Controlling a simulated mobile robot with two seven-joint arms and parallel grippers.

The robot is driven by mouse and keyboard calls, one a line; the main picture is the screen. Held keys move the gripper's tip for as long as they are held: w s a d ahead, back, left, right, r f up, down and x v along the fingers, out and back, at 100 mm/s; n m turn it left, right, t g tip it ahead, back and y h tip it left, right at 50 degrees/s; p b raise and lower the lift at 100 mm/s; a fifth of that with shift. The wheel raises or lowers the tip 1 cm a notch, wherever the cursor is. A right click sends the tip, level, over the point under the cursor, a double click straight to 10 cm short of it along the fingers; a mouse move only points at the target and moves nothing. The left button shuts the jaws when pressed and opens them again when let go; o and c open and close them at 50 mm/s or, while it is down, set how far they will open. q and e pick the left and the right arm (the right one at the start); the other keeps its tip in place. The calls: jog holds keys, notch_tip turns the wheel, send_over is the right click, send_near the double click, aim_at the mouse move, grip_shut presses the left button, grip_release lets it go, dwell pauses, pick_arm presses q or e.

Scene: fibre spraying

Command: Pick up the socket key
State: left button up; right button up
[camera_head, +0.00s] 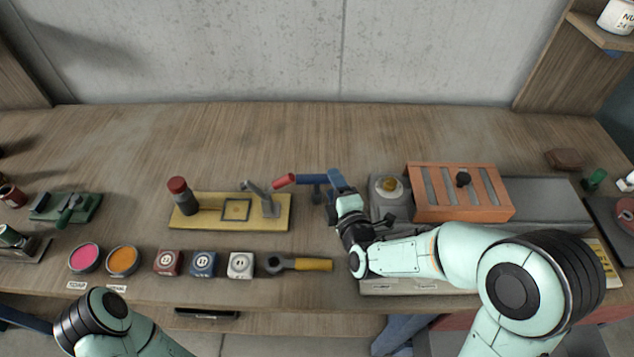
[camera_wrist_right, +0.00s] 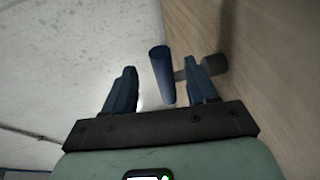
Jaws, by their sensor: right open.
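The socket key (camera_head: 311,178) looks like a blue bar handle on a dark upright shank, standing at mid-table just right of the yellow fixture. My right gripper (camera_head: 334,196) is open at its right end, with its fingers pointing away from me. In the right wrist view the blue handle (camera_wrist_right: 161,75) sits between the two spread fingers of the right gripper (camera_wrist_right: 162,88), closer to the right finger. The grey shank runs off to the right behind that finger. Whether a finger touches the handle I cannot tell. My left gripper is out of view; only its arm shows at lower left.
A yellow fixture (camera_head: 240,224) with a red-handled clamp (camera_head: 284,181) stands close on the left. A yellow-handled wrench (camera_head: 302,264) and several small blocks lie in front. A grey unit with an orange slotted block (camera_head: 460,208) stands on the right. The back of the table is clear.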

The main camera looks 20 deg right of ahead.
jog(key=w, duration=0.2)
jog(key=w+f, duration=0.1)
jog(key=w, duration=0.1)
jog(key=shift+a, duration=0.1)
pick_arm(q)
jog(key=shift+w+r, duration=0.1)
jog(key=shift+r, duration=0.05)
pick_arm(e)
grip_shut()
jog(key=shift+r, duration=0.1)
notch_tip(320, 180, up, 11)
jog(key=p, duration=0.3)
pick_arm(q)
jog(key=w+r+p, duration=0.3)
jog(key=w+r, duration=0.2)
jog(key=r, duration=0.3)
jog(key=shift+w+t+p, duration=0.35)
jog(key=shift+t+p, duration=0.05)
pick_arm(e)
notch_tip(320, 180, up, 9)
